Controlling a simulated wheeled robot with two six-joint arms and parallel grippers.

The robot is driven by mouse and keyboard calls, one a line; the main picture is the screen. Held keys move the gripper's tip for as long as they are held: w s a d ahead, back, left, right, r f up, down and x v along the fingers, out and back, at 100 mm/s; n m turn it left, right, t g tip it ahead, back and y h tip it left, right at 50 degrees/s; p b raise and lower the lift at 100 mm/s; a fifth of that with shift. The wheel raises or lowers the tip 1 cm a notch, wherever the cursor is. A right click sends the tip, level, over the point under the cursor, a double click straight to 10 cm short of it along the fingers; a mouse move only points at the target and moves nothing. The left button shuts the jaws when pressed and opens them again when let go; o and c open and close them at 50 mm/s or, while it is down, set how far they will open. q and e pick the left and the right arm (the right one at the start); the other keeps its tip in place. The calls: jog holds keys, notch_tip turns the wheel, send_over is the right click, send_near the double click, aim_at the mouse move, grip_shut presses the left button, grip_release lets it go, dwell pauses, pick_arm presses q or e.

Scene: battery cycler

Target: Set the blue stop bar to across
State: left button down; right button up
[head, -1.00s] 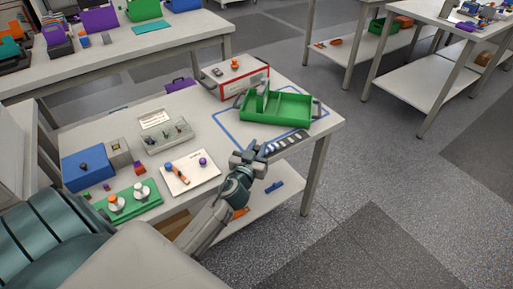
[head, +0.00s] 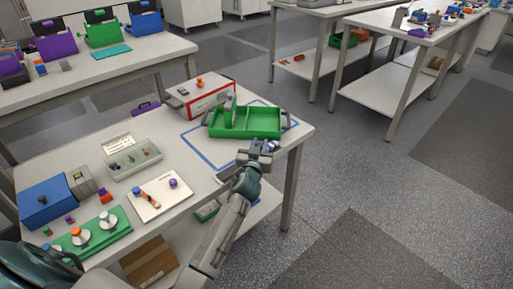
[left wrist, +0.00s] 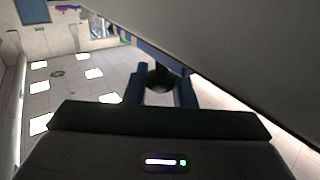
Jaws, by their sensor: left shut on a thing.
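I cannot tell what that thing belongs to. I cannot make out the blue stop bar for certain; the gripper and forearm hide part of the bench edge. A dark strip (head: 230,172) shows left of the gripper at that edge. My right gripper is not in view.
The bench (head: 205,200) carries a red-edged box (head: 207,98), a clear-sided case (head: 132,158), a white board (head: 160,198), a blue box (head: 47,200) and a green holder (head: 90,238). The floor right of the bench (head: 370,190) is clear.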

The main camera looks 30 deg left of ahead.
pick_arm(q)
jog(key=shift+r, duration=0.1)
jog(key=c, duration=1.5)
grip_release()
jog(key=shift+w, duration=0.1)
jog(key=o, duration=0.3)
jog(key=shift+w+d, duration=0.1)
jog(key=shift+d, duration=0.05)
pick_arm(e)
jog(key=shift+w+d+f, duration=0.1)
pick_arm(q)
jog(key=shift+s, duration=0.2)
jog(key=v, duration=1)
jog(key=shift+s+b, duration=0.15)
jog(key=shift+b, duration=0.3)
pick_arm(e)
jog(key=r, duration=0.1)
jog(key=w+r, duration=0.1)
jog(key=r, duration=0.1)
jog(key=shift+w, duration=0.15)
